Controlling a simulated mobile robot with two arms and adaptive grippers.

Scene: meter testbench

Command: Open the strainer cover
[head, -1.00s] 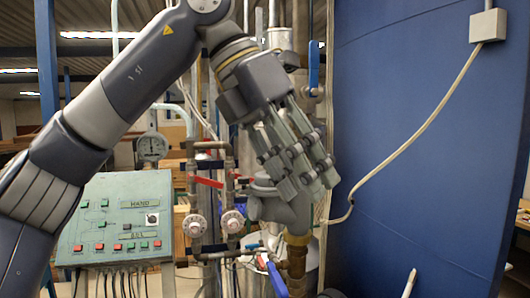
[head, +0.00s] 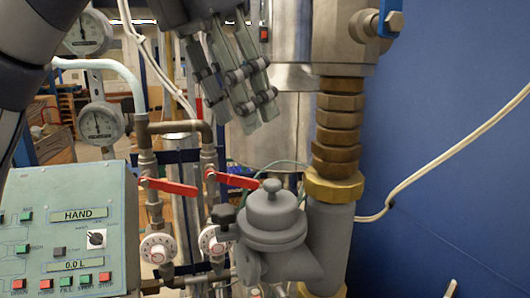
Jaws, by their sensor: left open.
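The grey strainer (head: 330,245) stands at the lower middle right in the head view, joined to the brass pipe fittings above it. Its round cover (head: 272,215) with a small knob on top sits on the side branch. A dark clamp knob (head: 224,215) is at the cover's left edge. The cover appears seated on the body. My left gripper (head: 240,108) hangs above and slightly left of the cover, fingers pointing down. It is open, empty and apart from the cover. My right gripper is out of view.
Two red-handled valves (head: 168,187) stand left of the strainer. A green control panel (head: 68,235) is at the lower left, with pressure gauges (head: 100,124) above it. A blue wall (head: 450,170) with a white cable closes off the right.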

